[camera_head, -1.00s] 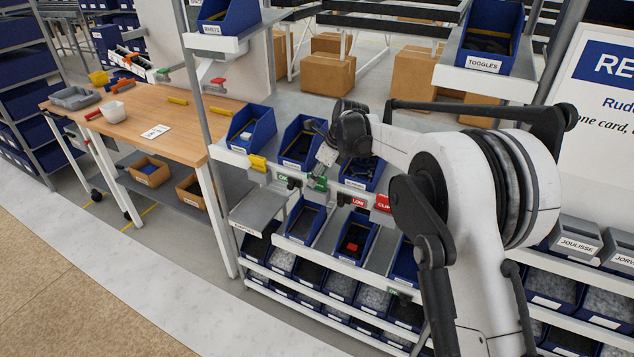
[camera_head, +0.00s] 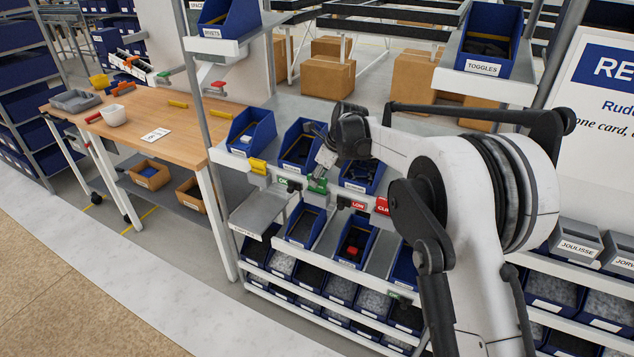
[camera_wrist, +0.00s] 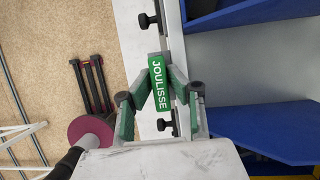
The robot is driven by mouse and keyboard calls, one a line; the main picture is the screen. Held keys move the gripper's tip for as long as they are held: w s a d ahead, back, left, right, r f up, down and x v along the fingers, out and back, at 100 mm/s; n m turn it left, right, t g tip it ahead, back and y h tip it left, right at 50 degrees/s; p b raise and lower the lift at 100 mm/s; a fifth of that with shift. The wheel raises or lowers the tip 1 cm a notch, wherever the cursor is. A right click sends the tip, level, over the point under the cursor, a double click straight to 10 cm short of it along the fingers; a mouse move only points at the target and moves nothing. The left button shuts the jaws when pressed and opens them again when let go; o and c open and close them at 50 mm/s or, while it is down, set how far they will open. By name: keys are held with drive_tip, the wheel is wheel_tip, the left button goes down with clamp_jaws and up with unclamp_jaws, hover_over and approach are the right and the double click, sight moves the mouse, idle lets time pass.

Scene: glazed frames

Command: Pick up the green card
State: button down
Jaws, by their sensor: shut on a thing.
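The green card (camera_wrist: 158,83), lettered JOULISSE, stands between the fingertips of my gripper (camera_wrist: 160,85) in the wrist view. The fingers press it from both sides, so my gripper is shut on it. Dark clips or knobs sit on the pale rail just beside the card; I cannot tell whether the card is free of them. In the head view the green card (camera_head: 318,185) shows small at the shelf's front rail, under my gripper (camera_head: 322,174), partly hidden by it.
Another green card reading OK (camera_head: 284,181) hangs to the left on the same rail. Red cards, LOW (camera_head: 358,204) and one beside it (camera_head: 382,206), hang to the right. Blue bins (camera_head: 300,150) stand behind the rail. A grey tray (camera_head: 258,210) juts out at left.

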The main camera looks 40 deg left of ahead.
drive_tip(key=shift+r, duration=0.45)
wheel_tip(320, 180, up, 2)
drive_tip(key=shift+r+b, duration=0.25)
drive_tip(key=shift+b, duration=0.15)
drive_tip(key=s+a+r+b, duration=0.1)
drive_tip(key=s+a+r, duration=0.1)
drive_tip(key=s+r, duration=0.5)
drive_tip(key=s, duration=0.4)
drive_tip(key=shift+s+b, duration=0.25)
drive_tip(key=shift+b, duration=0.15)
